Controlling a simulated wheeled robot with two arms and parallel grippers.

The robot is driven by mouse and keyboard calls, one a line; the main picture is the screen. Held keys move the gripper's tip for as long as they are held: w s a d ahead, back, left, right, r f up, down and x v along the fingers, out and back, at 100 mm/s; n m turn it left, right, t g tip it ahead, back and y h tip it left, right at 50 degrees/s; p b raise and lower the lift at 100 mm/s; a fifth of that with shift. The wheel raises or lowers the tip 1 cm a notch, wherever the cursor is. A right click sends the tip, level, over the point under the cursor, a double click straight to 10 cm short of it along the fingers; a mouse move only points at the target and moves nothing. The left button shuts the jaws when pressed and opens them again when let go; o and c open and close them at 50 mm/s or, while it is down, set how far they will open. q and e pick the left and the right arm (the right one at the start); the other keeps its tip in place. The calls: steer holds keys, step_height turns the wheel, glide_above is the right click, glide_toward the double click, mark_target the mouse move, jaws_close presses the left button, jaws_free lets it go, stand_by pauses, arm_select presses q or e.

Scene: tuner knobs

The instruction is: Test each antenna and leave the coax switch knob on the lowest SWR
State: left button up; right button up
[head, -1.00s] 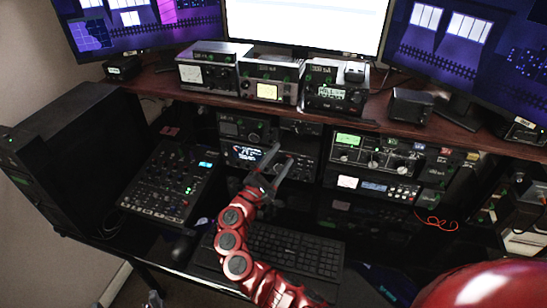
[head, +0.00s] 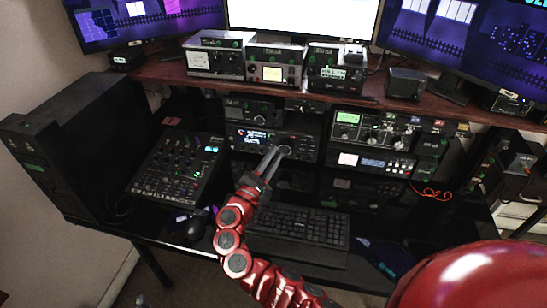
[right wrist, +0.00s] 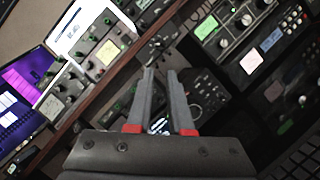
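My right gripper (head: 279,150) is in front of the black radio (head: 248,138) with a lit display, in the middle of the lower rack. Its two fingers also show in the right wrist view (right wrist: 160,72), with a gap between the tips and nothing visibly held. In the head view the tips overlap the radio's large round knob; I cannot tell whether they touch it. A darker unit (head: 245,110) with a small knob sits above this radio. I cannot tell which unit is the coax switch or read any SWR value. My left gripper is out of view.
A tuner-like unit (head: 375,130) with a green display and several knobs is to the right. Several boxes with meters and displays, including a white-metered one (head: 198,60), stand on the wooden shelf. A keyboard (head: 300,224) lies below the gripper; a mixer (head: 172,178) is left.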

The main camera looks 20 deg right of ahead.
jaws_close()
stand_by(1.3)
